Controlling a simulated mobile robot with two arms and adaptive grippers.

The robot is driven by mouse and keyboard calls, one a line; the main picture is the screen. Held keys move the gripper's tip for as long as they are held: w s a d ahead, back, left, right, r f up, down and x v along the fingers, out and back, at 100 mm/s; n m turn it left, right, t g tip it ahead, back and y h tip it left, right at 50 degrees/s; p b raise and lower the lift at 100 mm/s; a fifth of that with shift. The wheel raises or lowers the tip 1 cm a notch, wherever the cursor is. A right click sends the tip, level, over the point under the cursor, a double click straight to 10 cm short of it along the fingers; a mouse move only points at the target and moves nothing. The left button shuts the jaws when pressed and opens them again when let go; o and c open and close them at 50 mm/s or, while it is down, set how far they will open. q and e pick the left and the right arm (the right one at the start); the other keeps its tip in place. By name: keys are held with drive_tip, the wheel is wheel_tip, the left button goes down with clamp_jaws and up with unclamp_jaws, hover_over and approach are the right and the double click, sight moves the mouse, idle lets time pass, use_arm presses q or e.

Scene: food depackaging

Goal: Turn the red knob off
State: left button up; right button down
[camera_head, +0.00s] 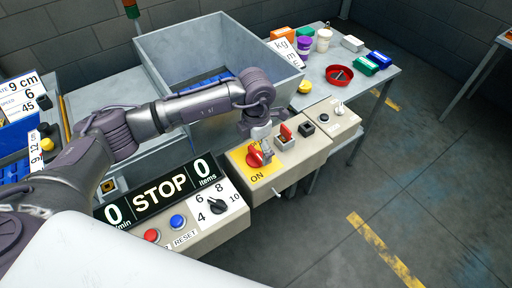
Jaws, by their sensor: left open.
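The red knob (254,158) sits on a yellow plate (250,172) marked ON, on the front of a beige control box. My left gripper (266,152) comes in from the left and hangs directly over the knob. Its fingers are open at the knob's right side. I cannot tell whether they touch the knob. The gripper hides part of the plate and of the knob's upper right side. My right gripper is not in view.
A red-capped switch (286,131) and a black button (307,128) sit close to the right of the knob. A STOP display (160,195) and a black dial (217,205) are at lower left. A grey metal bin (215,50) stands behind. Open floor lies at right.

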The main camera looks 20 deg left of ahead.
use_arm(q)
drive_tip(key=shift+f, duration=0.95)
drive_tip(key=shift+c, duration=1.4)
drive_tip(key=c, duration=0.9)
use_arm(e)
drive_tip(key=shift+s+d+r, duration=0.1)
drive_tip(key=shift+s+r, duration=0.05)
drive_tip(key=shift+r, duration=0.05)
